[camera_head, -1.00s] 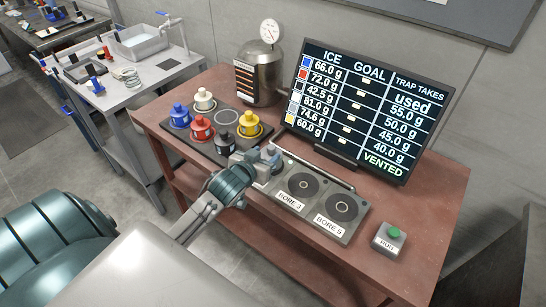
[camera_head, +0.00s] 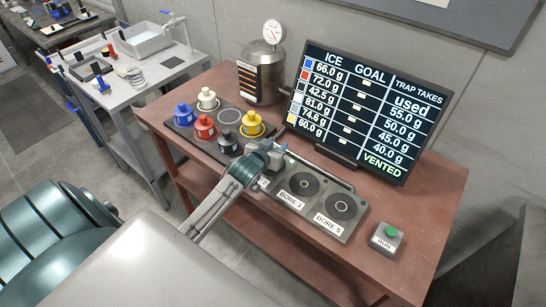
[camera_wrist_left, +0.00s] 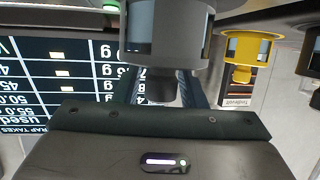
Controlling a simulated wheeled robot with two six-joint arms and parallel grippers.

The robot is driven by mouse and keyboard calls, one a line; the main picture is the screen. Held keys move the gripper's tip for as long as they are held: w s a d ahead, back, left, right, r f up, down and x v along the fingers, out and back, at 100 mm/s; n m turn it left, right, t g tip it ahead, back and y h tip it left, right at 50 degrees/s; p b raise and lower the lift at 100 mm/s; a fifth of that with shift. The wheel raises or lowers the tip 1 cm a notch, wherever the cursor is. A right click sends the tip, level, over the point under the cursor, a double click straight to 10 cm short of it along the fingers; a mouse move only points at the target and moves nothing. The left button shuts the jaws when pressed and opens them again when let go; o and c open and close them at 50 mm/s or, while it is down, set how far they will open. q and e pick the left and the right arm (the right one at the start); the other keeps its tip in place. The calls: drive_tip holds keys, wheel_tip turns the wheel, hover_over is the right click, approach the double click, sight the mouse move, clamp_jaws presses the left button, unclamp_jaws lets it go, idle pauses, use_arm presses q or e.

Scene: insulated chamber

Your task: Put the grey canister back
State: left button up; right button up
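The grey canister (camera_wrist_left: 168,30) fills the top middle of the left wrist view, with a dark window band and a knob (camera_wrist_left: 160,88). My left gripper (camera_wrist_left: 160,85) has one finger on each side of this knob; whether they press on it is unclear. In the head view my left gripper (camera_head: 268,157) is at the left end of the bore block (camera_head: 318,208), where it hides most of the canister and the bore there. The tray (camera_head: 178,140) has an empty ring place (camera_head: 229,116) at its back. My right gripper is not in view.
On the tray stand blue (camera_head: 183,115), red (camera_head: 205,127), white (camera_head: 207,99), black (camera_head: 228,142) and yellow (camera_head: 252,124) canisters. Behind are a metal vessel with a gauge (camera_head: 263,75) and a screen (camera_head: 365,105). A RUN button box (camera_head: 388,239) is at the right.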

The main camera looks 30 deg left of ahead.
use_arm(q)
drive_tip(key=c, duration=0.7)
clamp_jaws()
drive_tip(key=shift+r, duration=0.1)
